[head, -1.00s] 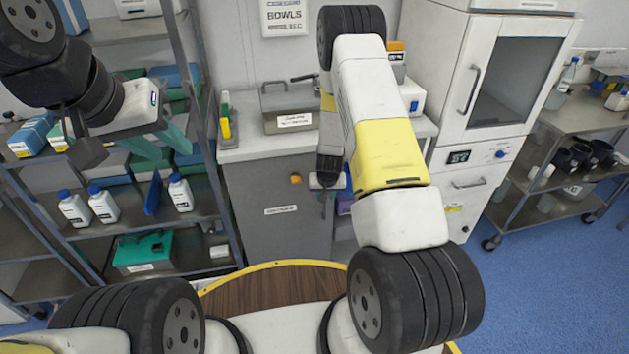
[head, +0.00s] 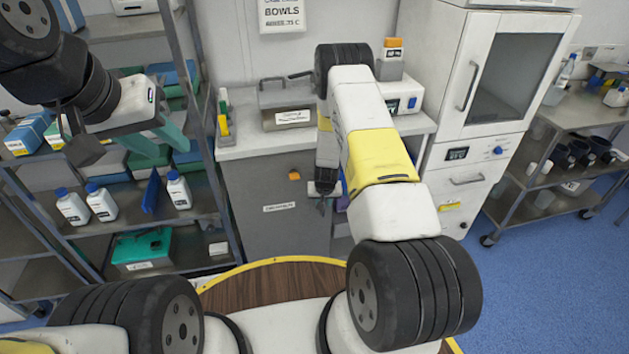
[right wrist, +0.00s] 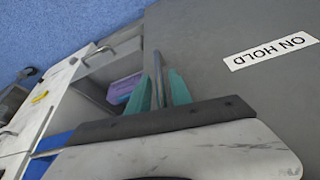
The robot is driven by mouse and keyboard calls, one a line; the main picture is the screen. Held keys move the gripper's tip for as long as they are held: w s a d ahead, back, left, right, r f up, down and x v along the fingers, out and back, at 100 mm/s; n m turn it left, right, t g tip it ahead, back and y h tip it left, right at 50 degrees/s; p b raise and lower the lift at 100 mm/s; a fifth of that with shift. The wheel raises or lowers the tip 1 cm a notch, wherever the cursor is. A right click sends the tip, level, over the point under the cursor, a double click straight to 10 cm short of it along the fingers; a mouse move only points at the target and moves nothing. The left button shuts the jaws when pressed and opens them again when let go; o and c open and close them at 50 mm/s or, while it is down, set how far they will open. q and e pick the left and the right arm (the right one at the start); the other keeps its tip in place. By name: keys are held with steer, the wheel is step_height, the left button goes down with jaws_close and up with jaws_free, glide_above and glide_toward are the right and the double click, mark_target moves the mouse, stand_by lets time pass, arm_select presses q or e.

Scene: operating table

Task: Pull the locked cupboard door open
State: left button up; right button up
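The cupboard's grey door (head: 285,228) stands below the counter and looks closed. It has an orange knob (head: 294,175) near its top and a white label, which reads "ON HOLD" in the right wrist view (right wrist: 270,52). My right gripper (head: 323,203) is at the door's right edge, small and dark in the head view. In the right wrist view its two teal fingers (right wrist: 159,88) stand close on either side of the grey bar handle (right wrist: 158,72) and seem to grip it. My left gripper (head: 155,140) hangs empty before the left shelves, its teal fingers apart.
A metal case (head: 289,105) stands on the counter (head: 255,145). An open niche with a purple box (right wrist: 122,90) lies beside the door. A shelf rack with white bottles (head: 102,203) is at left, and a white cabinet (head: 465,100) at right. Blue floor (head: 520,285) is clear.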

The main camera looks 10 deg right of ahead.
jaws_close()
stand_by(1.2)
